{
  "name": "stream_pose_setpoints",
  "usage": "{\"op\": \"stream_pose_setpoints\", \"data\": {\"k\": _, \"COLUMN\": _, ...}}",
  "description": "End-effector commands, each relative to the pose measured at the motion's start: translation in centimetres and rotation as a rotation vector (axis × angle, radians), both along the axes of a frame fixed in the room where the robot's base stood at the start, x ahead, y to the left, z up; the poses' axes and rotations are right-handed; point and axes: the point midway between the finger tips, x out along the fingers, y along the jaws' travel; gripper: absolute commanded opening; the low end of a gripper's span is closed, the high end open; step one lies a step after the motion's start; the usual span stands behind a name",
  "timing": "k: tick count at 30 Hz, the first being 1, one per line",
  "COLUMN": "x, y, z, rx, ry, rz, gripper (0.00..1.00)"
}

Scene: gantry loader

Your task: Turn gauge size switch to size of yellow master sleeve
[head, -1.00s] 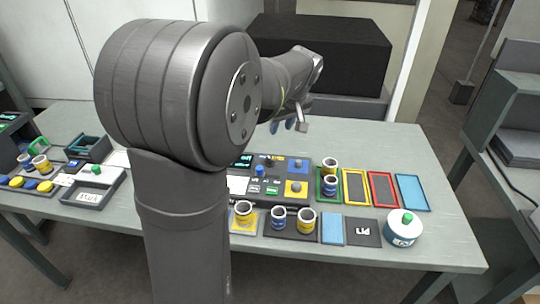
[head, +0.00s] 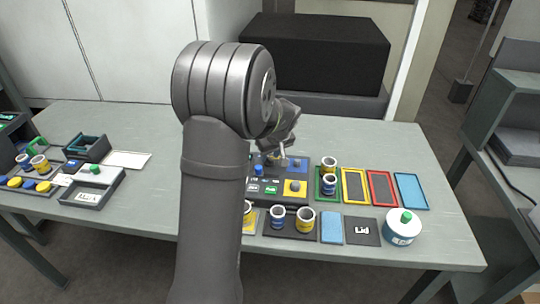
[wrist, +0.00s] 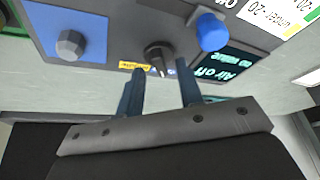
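The gauge panel (head: 262,198) is a dark box on the table, partly hidden by my arm in the head view. In the wrist view a black switch knob (wrist: 158,54) with a pale pointer mark sits on the panel beside a yellow label. My gripper (wrist: 161,78) is open, its two blue fingers apart, with the knob just beyond and between the fingertips. In the head view my gripper (head: 282,152) is over the panel's back edge. A yellow-banded sleeve (head: 248,208) on a yellow mat is partly hidden by my arm. I cannot tell which size the pointer marks.
Beside the switch are a blue knob (wrist: 211,32), a grey knob (wrist: 70,44) on a blue square, and a display (wrist: 222,66) reading "Air off". More sleeves (head: 305,219), coloured trays (head: 382,204) and a white round container (head: 402,230) stand to the right.

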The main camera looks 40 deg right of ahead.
Motion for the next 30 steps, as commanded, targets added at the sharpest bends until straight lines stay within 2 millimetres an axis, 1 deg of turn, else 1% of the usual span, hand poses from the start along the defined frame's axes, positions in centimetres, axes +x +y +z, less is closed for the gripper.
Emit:
{"op": "stream_pose_setpoints", "data": {"k": 4, "x": 0.29, "y": -0.03, "z": -0.71, "rx": 0.001, "ry": 0.000, "rz": 0.000, "gripper": 0.34}}
{"op": "stream_pose_setpoints", "data": {"k": 11, "x": 0.34, "y": -0.05, "z": -0.77, "rx": 0.000, "ry": 0.000, "rz": 0.000, "gripper": 0.34}}
{"op": "stream_pose_setpoints", "data": {"k": 12, "x": 0.33, "y": -0.05, "z": -0.76, "rx": 0.000, "ry": 0.000, "rz": 0.000, "gripper": 0.32}}
{"op": "stream_pose_setpoints", "data": {"k": 17, "x": 0.33, "y": -0.05, "z": -0.74, "rx": 0.000, "ry": 0.000, "rz": 0.000, "gripper": 0.00}}
{"op": "stream_pose_setpoints", "data": {"k": 24, "x": 0.32, "y": -0.05, "z": -0.73, "rx": 0.000, "ry": 0.000, "rz": -0.005, "gripper": 0.00}}
{"op": "stream_pose_setpoints", "data": {"k": 30, "x": 0.35, "y": 0.02, "z": -0.70, "rx": 0.000, "ry": -0.001, "rz": -0.057, "gripper": 0.00}}
